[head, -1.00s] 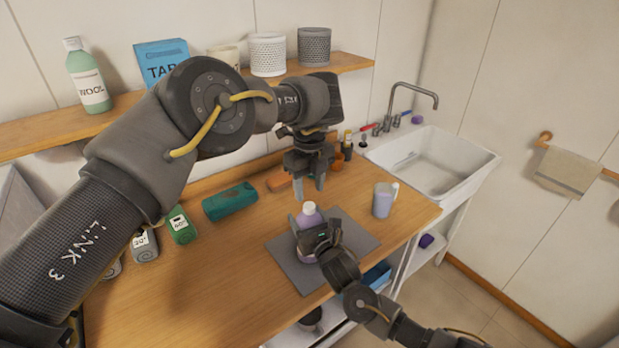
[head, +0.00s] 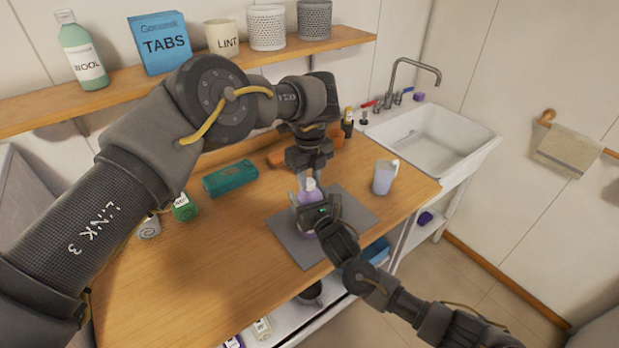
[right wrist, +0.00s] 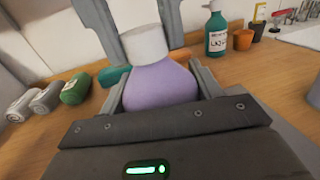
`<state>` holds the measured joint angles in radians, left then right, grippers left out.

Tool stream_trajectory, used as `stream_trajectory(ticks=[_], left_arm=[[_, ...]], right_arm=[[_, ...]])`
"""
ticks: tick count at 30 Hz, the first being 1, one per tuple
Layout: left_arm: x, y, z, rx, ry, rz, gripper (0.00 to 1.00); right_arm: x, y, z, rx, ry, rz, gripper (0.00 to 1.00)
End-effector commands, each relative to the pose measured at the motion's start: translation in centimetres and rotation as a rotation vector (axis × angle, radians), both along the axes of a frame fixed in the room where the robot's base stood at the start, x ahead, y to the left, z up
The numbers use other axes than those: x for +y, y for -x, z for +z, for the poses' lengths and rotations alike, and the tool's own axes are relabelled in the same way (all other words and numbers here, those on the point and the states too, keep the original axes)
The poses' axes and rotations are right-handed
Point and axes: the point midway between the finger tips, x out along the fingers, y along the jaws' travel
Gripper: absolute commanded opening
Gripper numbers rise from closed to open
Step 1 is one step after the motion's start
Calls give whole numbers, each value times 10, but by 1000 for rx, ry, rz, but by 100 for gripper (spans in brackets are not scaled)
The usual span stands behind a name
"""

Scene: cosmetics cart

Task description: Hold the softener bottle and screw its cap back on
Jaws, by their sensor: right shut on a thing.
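The softener bottle (head: 306,200) is lilac and stands over the grey mat (head: 345,209); it also shows in the right wrist view (right wrist: 158,85). Its white cap (right wrist: 144,43) sits at the top of the neck; how tightly it sits I cannot tell. My right gripper (head: 318,207) is shut on the bottle's body, one finger on each side. My left gripper (head: 309,178) points down right above the bottle. Its fingers are apart, one on either side of the cap, with a gap visible in the right wrist view. The cap is partly hidden in the head view.
A jug (head: 384,177) stands right of the mat, with the sink (head: 436,140) beyond. A teal case (head: 230,178) and rolled towels (head: 184,207) lie to the left. A teal pump bottle (right wrist: 215,35) stands behind. The front left of the worktop (head: 190,270) is clear.

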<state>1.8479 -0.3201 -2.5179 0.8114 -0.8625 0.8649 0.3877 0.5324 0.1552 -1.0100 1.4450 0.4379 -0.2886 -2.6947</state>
Motion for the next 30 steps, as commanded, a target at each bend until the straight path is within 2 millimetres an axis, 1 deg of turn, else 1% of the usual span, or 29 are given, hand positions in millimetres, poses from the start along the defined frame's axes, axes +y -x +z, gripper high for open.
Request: stream_trajectory(ticks=[1, 3, 4, 10, 11, 16, 25, 28, 30], left_arm=[[0, 0, 0, 0, 0, 0, 11], [0, 0, 0, 0, 0, 0, 2], [0, 0, 0, 0, 0, 0, 0], [0, 0, 0, 0, 0, -7, 0], [0, 0, 0, -1, 1, -7, 30], [0, 0, 0, -1, 1, -7, 52], [0, 0, 2, -1, 0, -7, 53], [0, -1, 10, -4, 0, -7, 53], [0, -1, 19, -4, 0, -7, 53]], right_arm=[[0, 0, 0, 1, 0, 0, 0], [0, 0, 0, 1, 0, 0, 0], [0, 0, 0, 1, 0, 0, 0], [0, 0, 0, 0, 0, 0, 0], [0, 0, 0, 0, 1, 0, 0], [0, 0, 0, 0, 0, 0, 0], [0, 0, 0, 0, 0, 0, 0], [0, 0, 0, 0, 0, 0, 0], [0, 0, 0, 0, 0, -1, 0]])
